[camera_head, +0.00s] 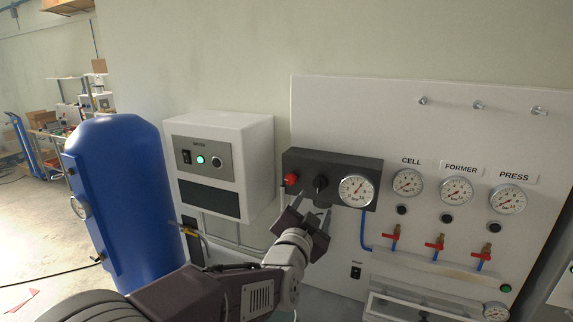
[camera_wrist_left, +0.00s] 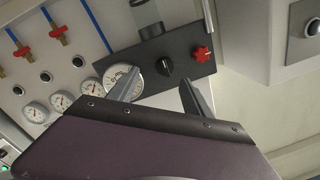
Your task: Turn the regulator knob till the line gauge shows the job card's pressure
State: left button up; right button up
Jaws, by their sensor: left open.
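A dark regulator block (camera_head: 334,164) is mounted on the wall panel. It carries a red knob (camera_head: 291,179) at its left, a black knob (camera_head: 320,183) in the middle and a white dial gauge (camera_head: 356,190) at its right. The wrist view shows the black knob (camera_wrist_left: 167,67) with a pale pointer mark, beside the star-shaped red knob (camera_wrist_left: 202,54). My left gripper (camera_head: 313,203) is open just in front of and below the black knob, apart from it. One finger covers part of the gauge (camera_wrist_left: 123,80) in the wrist view. The gauge reading is too small to tell. I cannot make out a job card.
Gauges marked CELL (camera_head: 407,182), FORMER (camera_head: 457,190) and PRESS (camera_head: 508,199) sit to the right, above red valves (camera_head: 435,243) on blue tubes. A white control box (camera_head: 222,165) juts out at the left, near a blue tank (camera_head: 122,195).

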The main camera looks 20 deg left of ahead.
aim_at(318, 187)
pick_arm(q)
jog(key=w+p, duration=0.1)
jog(key=w, duration=0.2)
jog(key=w+p, duration=0.1)
jog(key=w, duration=0.2)
jog(key=w+a+r+p, duration=0.1)
jog(key=w, duration=0.1)
jog(key=shift+w, duration=0.4)
jog(key=shift+s+a, duration=0.1)
grip_shut()
jog(key=shift+f+n+b, duration=0.2)
jog(key=shift+n+b, duration=0.9)
jog(key=shift+r+n+b, duration=0.15)
jog(key=shift+n+b, duration=1.1)
jog(key=shift+n, duration=0.45)
